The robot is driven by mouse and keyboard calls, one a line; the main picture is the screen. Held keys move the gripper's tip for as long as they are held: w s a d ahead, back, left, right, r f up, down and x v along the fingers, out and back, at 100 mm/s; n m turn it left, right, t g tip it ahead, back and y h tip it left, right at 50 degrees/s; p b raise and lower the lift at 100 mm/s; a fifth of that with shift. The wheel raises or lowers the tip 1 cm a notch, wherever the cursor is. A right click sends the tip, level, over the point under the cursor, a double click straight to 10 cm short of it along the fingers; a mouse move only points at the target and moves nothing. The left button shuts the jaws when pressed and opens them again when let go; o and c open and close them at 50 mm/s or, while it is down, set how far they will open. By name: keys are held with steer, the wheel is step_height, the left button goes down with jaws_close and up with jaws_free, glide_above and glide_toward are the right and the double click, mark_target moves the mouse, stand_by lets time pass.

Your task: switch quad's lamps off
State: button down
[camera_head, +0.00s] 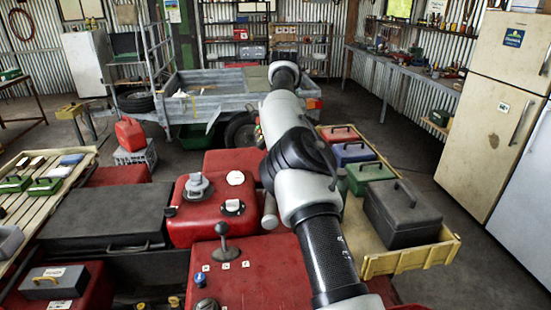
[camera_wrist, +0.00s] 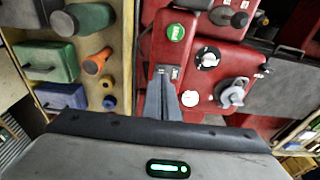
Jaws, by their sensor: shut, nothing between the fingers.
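The red quad (camera_head: 185,225) fills the lower middle of the head view. In the head view my arm hides the gripper. I see no lamps.
A wooden tray (camera_head: 385,262) with several toolboxes stands right of the quad; a slatted rack (camera_head: 60,195) is on the left. A grey trailer (camera_head: 195,85) stands behind, and a tan fridge (camera_head: 490,110) at right. Floor between tray and fridge is clear.

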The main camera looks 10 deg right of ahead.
steer(key=shift+f+b, duration=0.5)
steer(key=shift+f, duration=0.15)
stand_by(0.5)
step_height(320, 180, up, 5)
steer(key=p, duration=0.4)
steer(key=shift+f, duration=0.2)
steer(key=shift+r, duration=0.7)
steer(key=shift+s+r, duration=0.1)
steer(key=shift+r, duration=0.4)
